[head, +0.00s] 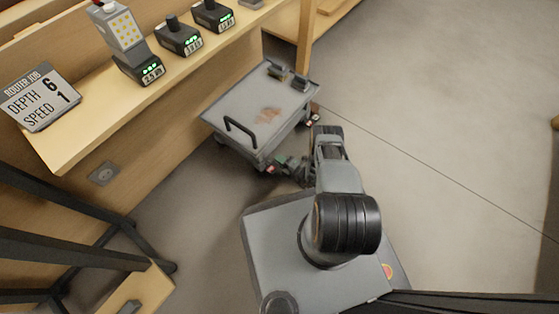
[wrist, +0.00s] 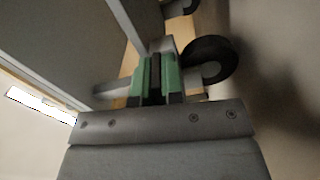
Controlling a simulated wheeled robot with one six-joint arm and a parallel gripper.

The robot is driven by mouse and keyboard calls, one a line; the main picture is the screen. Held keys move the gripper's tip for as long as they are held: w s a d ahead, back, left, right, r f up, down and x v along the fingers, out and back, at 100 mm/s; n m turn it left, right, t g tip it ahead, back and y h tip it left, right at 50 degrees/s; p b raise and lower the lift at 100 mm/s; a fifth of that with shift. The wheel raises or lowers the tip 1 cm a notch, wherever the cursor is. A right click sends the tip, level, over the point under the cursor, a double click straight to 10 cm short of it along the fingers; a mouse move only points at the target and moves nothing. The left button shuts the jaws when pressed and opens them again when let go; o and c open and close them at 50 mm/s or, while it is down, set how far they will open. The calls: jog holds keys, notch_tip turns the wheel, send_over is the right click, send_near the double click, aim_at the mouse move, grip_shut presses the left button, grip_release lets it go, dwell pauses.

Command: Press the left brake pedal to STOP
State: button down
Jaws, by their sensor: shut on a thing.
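The grey cart (head: 250,92) stands on the floor beside the bench, with a black handle on its near left side. The left brake pedal (head: 270,169), a small piece with red, shows low at the cart's near corner; its lettering is too small to read. A similar right pedal (head: 313,121) shows at the right corner. My gripper (head: 281,161) is low beside the left pedal. In the wrist view its green-padded fingers (wrist: 157,80) are shut on a narrow dark part, beside a black caster wheel (wrist: 207,62). The pads hide most of that part.
The bench (head: 110,120) on the left holds several battery packs and a "ROUTER JOB" sign (head: 40,97). Black and wooden frame parts fill the lower left. Two small dark things lie on the cart's top. The floor (head: 430,110) to the right is clear.

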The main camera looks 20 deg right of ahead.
jog(key=n, duration=0.2)
jog(key=r+n, duration=0.1)
jog(key=n, duration=0.1)
jog(key=shift+r, duration=0.1)
jog(key=c, duration=1.2)
grip_release()
jog(key=shift+c, duration=0.2)
